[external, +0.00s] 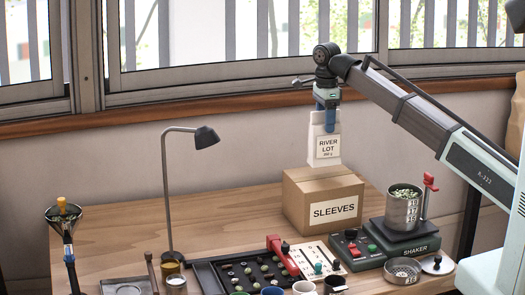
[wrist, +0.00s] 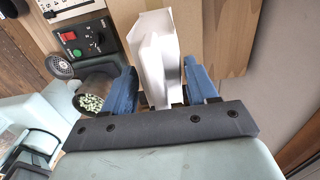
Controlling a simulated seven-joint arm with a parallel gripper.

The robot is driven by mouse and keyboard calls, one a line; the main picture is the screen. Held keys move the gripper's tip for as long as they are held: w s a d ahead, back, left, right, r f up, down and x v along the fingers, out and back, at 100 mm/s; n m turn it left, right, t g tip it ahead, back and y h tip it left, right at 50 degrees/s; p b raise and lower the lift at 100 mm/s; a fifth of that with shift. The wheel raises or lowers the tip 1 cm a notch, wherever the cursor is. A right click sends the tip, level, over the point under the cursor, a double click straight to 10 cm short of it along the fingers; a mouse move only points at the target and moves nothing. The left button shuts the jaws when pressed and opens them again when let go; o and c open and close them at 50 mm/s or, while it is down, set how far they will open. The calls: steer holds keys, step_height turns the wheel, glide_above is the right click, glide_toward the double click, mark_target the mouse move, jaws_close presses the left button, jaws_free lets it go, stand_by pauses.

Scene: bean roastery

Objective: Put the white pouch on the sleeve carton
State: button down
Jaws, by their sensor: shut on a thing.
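The white pouch (external: 326,146), labelled "RIVER LOT", hangs upright from my gripper (external: 326,103) in the external view. My gripper is shut on its top edge. The sleeve carton (external: 296,204) is a brown box marked "SLEEVES" on the table; the pouch shows above it, and its lower edge overlaps the carton's top in the picture. I cannot tell whether they touch. In the wrist view the pouch (wrist: 158,55) sits between the two blue fingers (wrist: 163,92), and the carton (wrist: 226,40) shows behind it, partly hidden.
A shaker (external: 403,222) with a cup of green beans stands right of the carton. A black lamp (external: 190,150) stands to the left. A black bean tray (external: 215,268), a red-handled tool and several cups crowd the front. The table's left part is clearer.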

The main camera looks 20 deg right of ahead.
steer(key=shift+f, duration=2.2)
steer(key=shift+c, duration=1.6)
jaws_free()
step_height(320, 180, up, 12)
steer(key=shift+r, duration=0.2)
